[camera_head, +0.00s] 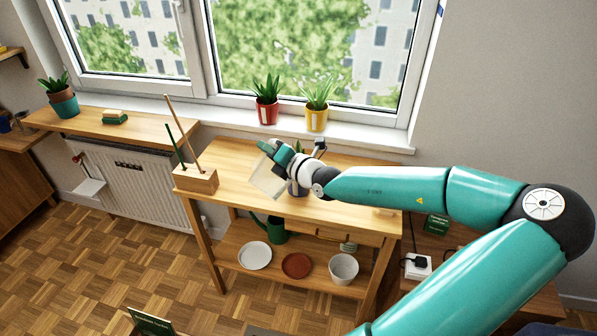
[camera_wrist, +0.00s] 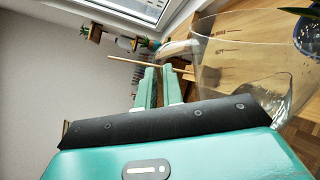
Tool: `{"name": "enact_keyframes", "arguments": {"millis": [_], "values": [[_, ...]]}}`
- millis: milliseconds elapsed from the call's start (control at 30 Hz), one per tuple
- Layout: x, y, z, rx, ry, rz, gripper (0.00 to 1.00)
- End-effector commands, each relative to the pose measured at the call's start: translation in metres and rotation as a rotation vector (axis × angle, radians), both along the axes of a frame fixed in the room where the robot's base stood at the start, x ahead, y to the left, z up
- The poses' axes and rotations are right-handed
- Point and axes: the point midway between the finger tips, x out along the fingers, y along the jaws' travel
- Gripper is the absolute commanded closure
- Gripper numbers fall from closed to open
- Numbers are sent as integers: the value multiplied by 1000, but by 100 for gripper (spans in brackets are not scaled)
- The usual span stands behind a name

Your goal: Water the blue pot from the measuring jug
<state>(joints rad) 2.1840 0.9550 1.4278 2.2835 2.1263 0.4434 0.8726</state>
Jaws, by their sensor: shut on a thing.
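The clear measuring jug (camera_head: 267,183) is tilted above the wooden table in the head view. In the wrist view the jug (camera_wrist: 240,65) fills the right side, with dark marks on its wall. My gripper (camera_head: 274,149) is shut on the jug; its fingers also show in the wrist view (camera_wrist: 160,78). The blue pot (camera_wrist: 309,36) is at the right edge of the wrist view, with green leaves, beyond the jug. In the head view a plant (camera_head: 299,148) shows behind my gripper, and its pot is mostly hidden. I cannot tell whether water is flowing.
A red pot (camera_head: 267,112) and a yellow pot (camera_head: 316,119) stand on the windowsill. A wooden block with sticks (camera_head: 196,181) is at the table's left end. A green watering can (camera_head: 275,232) and dishes are on the lower shelf. The table's front right is clear.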

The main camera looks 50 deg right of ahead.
Motion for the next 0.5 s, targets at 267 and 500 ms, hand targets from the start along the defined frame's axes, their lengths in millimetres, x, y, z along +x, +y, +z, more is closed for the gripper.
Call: {"name": "enact_keyframes", "arguments": {"millis": [267,500], "values": [[0,9,-1,-90,7,-5,100],[0,10,-4,-110,7,-6,100]]}}
